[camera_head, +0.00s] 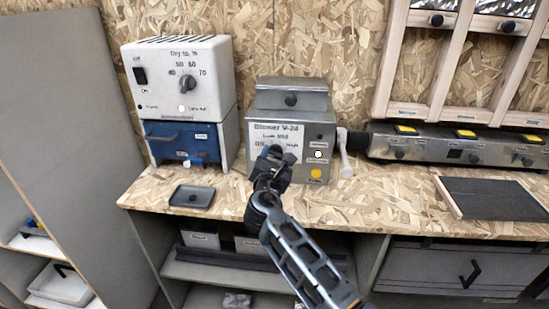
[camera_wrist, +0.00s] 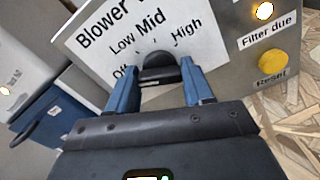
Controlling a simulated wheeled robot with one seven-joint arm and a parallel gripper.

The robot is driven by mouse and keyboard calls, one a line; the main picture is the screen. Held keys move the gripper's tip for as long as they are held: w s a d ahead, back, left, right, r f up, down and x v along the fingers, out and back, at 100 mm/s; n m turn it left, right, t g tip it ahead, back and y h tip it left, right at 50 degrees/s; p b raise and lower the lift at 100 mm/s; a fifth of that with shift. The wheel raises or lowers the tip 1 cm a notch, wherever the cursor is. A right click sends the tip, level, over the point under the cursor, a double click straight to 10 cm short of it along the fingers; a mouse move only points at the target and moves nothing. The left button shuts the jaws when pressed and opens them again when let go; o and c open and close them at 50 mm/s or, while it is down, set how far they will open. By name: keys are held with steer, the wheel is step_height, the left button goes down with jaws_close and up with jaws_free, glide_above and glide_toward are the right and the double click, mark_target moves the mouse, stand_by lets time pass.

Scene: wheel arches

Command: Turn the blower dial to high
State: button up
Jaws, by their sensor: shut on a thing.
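The blower (camera_head: 313,136) is a grey metal box with a white label reading Off, Low, Mid and High. Its dark round dial (camera_wrist: 157,66) sits in the middle of that label in the wrist view. My gripper (camera_wrist: 155,88) has its two blue fingers on either side of the dial and is shut on it. In the head view my gripper (camera_head: 270,172) reaches the blower's front and covers most of the dial. The dial's pointer direction cannot be clearly told.
A yellow Reset button (camera_wrist: 273,64) and a lit lamp sit right of the label. A white dryer box (camera_head: 180,75) on a blue unit (camera_head: 185,142) stands left. A small dark tray (camera_head: 192,197) lies on the bench. A grey power strip (camera_head: 455,146) is at right.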

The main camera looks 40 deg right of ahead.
steer(key=shift+f+m, duration=0.15)
steer(key=shift+m, duration=0.15)
steer(key=m+b, duration=0.2)
steer(key=m, duration=0.1)
steer(key=shift+f+b, duration=0.1)
steer(key=shift+b, duration=0.25)
steer(key=m+b, duration=0.2)
steer(key=m, duration=0.1)
steer(key=shift+m+b, duration=0.3)
steer(key=shift+b, duration=0.05)
steer(key=m+b, duration=0.3)
steer(key=shift+m, duration=0.3)
steer(key=m+b, duration=1.2)
steer(key=m, duration=0.2)
steer(key=shift+f+m+b, duration=0.15)
steer(key=shift+m+b, duration=0.7)
steer(key=shift+m, duration=0.25)
